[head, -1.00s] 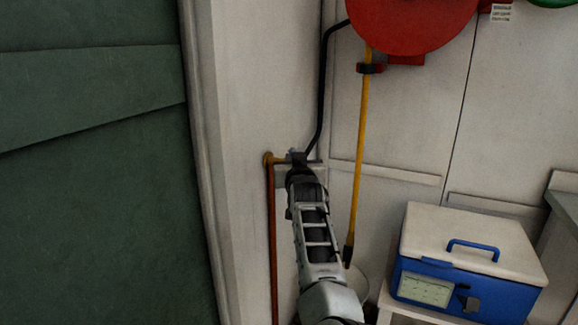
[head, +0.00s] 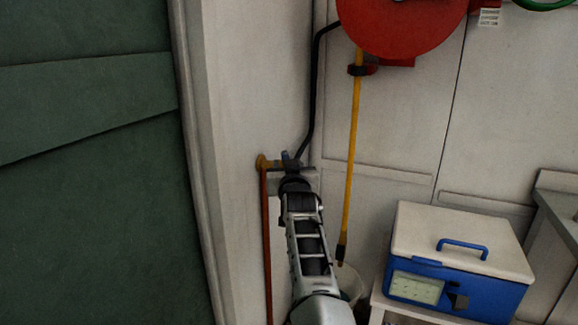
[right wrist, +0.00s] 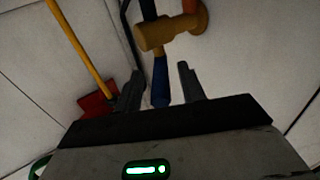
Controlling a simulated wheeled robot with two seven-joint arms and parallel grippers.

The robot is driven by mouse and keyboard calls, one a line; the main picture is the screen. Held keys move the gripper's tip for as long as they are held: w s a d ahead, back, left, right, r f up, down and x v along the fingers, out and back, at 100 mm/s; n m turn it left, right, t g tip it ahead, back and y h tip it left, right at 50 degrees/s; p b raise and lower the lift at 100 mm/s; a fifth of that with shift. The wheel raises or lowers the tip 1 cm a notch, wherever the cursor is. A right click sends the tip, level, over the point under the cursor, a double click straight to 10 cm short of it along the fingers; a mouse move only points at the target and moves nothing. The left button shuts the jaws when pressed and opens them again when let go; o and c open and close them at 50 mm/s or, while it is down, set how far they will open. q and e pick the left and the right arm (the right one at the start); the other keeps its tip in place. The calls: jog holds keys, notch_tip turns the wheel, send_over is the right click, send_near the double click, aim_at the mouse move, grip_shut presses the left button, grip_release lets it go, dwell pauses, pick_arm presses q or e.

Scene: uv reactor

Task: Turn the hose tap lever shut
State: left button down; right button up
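The brass hose tap (head: 262,162) is on the pale wall, left of centre in the head view, at the top of a reddish pipe (head: 267,245). Its blue lever (head: 289,159) shows just above my right gripper (head: 292,172). In the right wrist view, the brass tap body (right wrist: 168,32) is at the top and the blue lever (right wrist: 160,82) points down between my two fingers (right wrist: 160,88). The fingers are apart, with a gap on each side of the lever. My left gripper is not in view.
A black hose (head: 311,100) runs from the tap up towards a red reel (head: 400,22). A yellow pole (head: 352,150) stands to the right, with a pale bucket (head: 350,282) at its foot. A blue cool box (head: 460,245) stands at lower right. A green panel (head: 85,170) fills the left.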

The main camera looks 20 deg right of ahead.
jog(key=s+a+p, duration=0.1)
jog(key=s+p, duration=0.3)
jog(key=s, duration=0.2)
jog(key=shift+r, duration=0.1)
jog(key=shift+c, duration=0.3)
